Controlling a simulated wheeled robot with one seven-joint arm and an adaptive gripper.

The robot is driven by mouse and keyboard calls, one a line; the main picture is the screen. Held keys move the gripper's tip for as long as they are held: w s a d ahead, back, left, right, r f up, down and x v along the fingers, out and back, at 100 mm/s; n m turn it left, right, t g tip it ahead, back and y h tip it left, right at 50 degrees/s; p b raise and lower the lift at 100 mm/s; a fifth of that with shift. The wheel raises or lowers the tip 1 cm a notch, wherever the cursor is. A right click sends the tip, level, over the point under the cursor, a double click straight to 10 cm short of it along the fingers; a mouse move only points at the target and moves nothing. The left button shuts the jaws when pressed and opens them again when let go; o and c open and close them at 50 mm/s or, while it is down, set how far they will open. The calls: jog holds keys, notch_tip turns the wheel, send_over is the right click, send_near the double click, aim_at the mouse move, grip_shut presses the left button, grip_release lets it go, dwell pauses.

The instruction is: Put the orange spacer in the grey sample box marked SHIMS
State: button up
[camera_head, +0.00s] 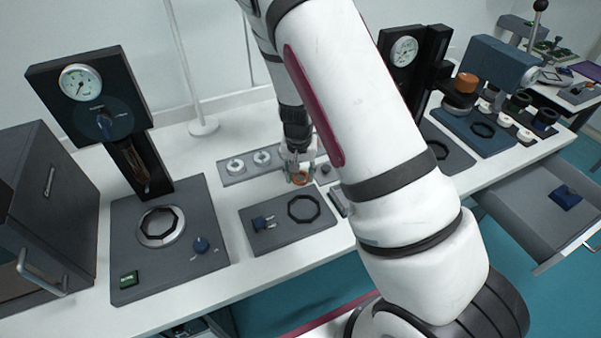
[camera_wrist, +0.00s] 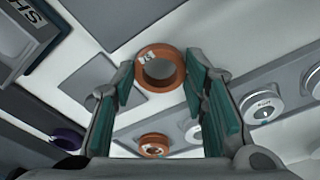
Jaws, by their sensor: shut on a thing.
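An orange spacer (camera_wrist: 174,52), a ring with a small white label, sits between the fingertips of my gripper (camera_wrist: 160,80). The green pads are closed on its two sides. In the head view, my gripper (camera_head: 299,172) holds the orange spacer (camera_head: 300,179) low over the white bench, between a grey plate and a dark mat. A box with the letters "SH" (camera_wrist: 22,20) shows at the upper left of the wrist view, cut off by the edge. In the head view, a small grey box (camera_head: 338,201) is partly hidden behind my arm; its marking is unreadable.
A grey plate (camera_head: 233,178) with silver discs lies behind my gripper. A second orange ringed part (camera_wrist: 153,145) shows below in the wrist view. A dark mat (camera_head: 275,241) lies in front. A gauge stand (camera_head: 140,130) stands left; an open drawer (camera_head: 530,215) juts out right.

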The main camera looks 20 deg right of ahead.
jog(key=shift+f, duration=0.2)
jog(key=o, duration=1.1)
jog(key=shift+r, duration=0.1)
